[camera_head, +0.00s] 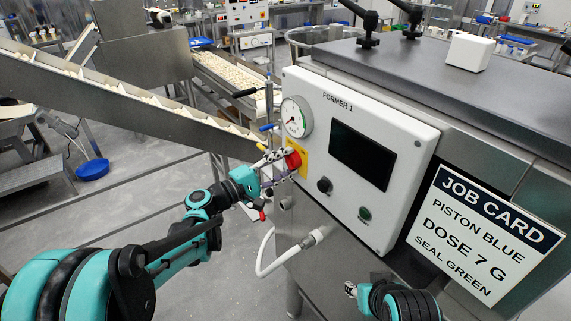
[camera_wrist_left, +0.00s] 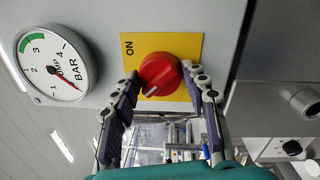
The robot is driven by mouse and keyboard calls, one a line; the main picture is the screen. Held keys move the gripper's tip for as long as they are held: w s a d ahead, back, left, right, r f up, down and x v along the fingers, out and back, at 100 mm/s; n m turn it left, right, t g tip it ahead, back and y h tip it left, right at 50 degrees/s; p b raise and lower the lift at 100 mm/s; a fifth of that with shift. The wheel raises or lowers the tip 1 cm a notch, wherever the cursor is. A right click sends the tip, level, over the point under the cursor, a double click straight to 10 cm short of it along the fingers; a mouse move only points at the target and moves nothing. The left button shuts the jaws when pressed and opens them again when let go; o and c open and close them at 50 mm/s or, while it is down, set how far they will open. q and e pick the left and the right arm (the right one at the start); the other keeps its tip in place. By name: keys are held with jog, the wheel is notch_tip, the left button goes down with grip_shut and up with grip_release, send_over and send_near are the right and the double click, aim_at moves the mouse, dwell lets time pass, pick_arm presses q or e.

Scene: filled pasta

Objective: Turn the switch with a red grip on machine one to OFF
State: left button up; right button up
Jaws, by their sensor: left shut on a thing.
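The switch with a red grip (camera_head: 294,159) sits on a yellow plate (camera_head: 304,152) at the left edge of the white panel marked FORMER 1. In the left wrist view the red grip (camera_wrist_left: 160,72) shows a white mark towards the lower left. The word ON stands at the upper left of the yellow plate (camera_wrist_left: 188,44); no OFF word is visible. My left gripper (camera_head: 277,166) is shut on the red grip, with one finger at each side in the left wrist view (camera_wrist_left: 165,88). Part of my right gripper (camera_head: 351,289) shows low in the head view; its fingers are unclear.
The white panel (camera_head: 400,190) carries a pressure gauge (camera_head: 296,117), a dark screen (camera_head: 361,141), a black knob (camera_head: 324,185) and a green button (camera_head: 365,213). A white hose (camera_head: 265,260) curves below. A conveyor (camera_head: 120,98) slopes in behind my left arm. A job card (camera_head: 480,235) is at right.

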dwell(0.3)
pick_arm(q)
jog(key=o, duration=1.2)
jog(key=shift+c, duration=0.2)
jog(key=v, duration=1.2)
